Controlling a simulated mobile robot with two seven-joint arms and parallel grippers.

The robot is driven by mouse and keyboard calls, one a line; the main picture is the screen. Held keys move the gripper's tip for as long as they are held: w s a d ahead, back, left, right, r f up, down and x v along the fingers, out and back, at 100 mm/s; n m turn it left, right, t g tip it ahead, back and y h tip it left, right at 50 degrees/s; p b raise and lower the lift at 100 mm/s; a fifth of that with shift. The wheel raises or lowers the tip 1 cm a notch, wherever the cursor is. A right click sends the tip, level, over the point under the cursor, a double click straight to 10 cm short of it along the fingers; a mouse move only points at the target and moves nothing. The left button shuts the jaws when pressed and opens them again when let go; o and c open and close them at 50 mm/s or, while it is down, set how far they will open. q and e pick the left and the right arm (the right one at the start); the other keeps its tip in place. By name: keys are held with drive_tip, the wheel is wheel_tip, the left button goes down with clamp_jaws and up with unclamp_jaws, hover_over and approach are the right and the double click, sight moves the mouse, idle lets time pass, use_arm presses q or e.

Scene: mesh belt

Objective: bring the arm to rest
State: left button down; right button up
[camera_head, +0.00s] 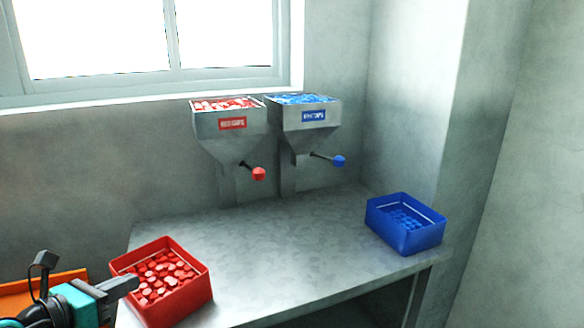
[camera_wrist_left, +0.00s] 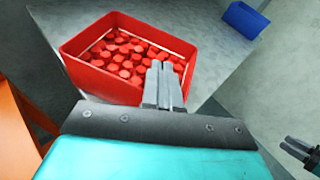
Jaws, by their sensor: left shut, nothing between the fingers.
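My left gripper (camera_head: 125,285) is at the lower left of the head view, with its fingers together and empty. In the left wrist view its shut fingers (camera_wrist_left: 164,85) overlap the near right part of a red crate (camera_wrist_left: 75,70). I cannot tell whether they touch it. In the head view this red crate (camera_head: 190,310) holds many red caps and stands on the table's left end, just right of the fingers. A dark gripper part, seemingly my right gripper (camera_wrist_left: 292,146), shows at the right edge of the left wrist view; its opening is unclear.
A grey table (camera_head: 270,255) has a clear middle. A blue crate (camera_head: 405,236) with blue pieces stands at its right end. Behind are a red-cap hopper (camera_head: 228,125) and a blue-cap hopper (camera_head: 302,120) with knobbed levers. An orange surface (camera_head: 65,280) lies at left.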

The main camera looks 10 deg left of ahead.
use_arm(q)
wheel_tip(320, 180, up, 4)
drive_tip(key=s+d+n+t+y, duration=0.25)
drive_tip(key=n+t, duration=0.25)
drive_tip(key=n, duration=0.6)
drive_tip(key=s+a+f+n+g+y, duration=0.1)
drive_tip(key=s+f+n+g+y, duration=0.3)
drive_tip(key=n, duration=0.6)
drive_tip(key=s+a+f+n+g+y, duration=0.1)
drive_tip(key=s+f+n+g+y, duration=0.15)
drive_tip(key=n+y, duration=0.45)
drive_tip(key=s+d+f+n+g+h, duration=0.9)
drive_tip(key=s+d+f, duration=0.2)
drive_tip(key=s+d, duration=0.35)
drive_tip(key=w+d+f+t+h, duration=0.1)
drive_tip(key=w+d+f+t, duration=0.2)
drive_tip(key=w+f+t, duration=0.4)
drive_tip(key=shift+w+d+f+m, duration=0.2)
drive_tip(key=shift+w+f+m, duration=0.2)
drive_tip(key=shift+w+f, duration=0.2)
